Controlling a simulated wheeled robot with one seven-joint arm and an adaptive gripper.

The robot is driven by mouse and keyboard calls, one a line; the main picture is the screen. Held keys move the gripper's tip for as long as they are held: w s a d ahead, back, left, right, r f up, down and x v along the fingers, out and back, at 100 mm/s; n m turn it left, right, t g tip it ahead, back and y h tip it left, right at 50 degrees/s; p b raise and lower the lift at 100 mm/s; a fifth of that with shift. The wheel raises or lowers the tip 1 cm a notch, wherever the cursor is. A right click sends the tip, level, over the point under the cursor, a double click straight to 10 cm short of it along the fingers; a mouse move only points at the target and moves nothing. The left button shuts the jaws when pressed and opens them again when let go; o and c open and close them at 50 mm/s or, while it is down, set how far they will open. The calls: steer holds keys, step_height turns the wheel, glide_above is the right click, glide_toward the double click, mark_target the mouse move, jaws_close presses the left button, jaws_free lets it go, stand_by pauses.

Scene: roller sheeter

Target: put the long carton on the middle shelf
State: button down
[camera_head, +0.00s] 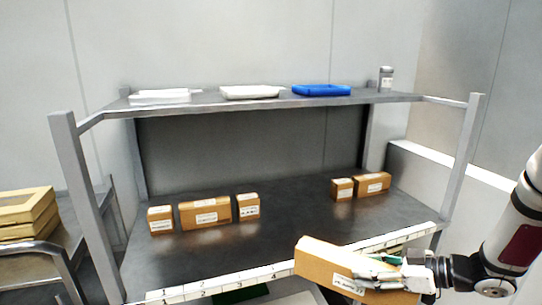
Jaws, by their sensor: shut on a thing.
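The long carton (325,262) is a brown box with a white label on its front side. My gripper (375,268) is shut on its right part, and the carton's left end sticks out past the fingers. The carton is held tilted, in front of the front edge of the dark shelf (280,216), and hides part of that edge. This shelf lies below the rack's upper shelf (210,105). Whether the carton touches the shelf edge cannot be told.
Small cartons (160,220), (248,207) flank a longer carton (205,212) at left on the shelf. Two more cartons (342,188), (372,183) stand at right. Bare shelf lies between. Rack posts (88,195), (462,160) bound the sides. A blue tray (321,90) is above.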

steer(key=w+a+m+t+h, duration=0.5)
steer(key=w+m+h, duration=0.2)
steer(key=w, duration=0.3)
steer(key=f+m+h, duration=0.3)
steer(key=s+f+m+t+h, duration=0.1)
steer(key=shift+d+f, duration=0.25)
steer(key=shift+d, duration=0.15)
steer(key=shift+a, duration=0.1)
steer(key=shift+s, duration=0.1)
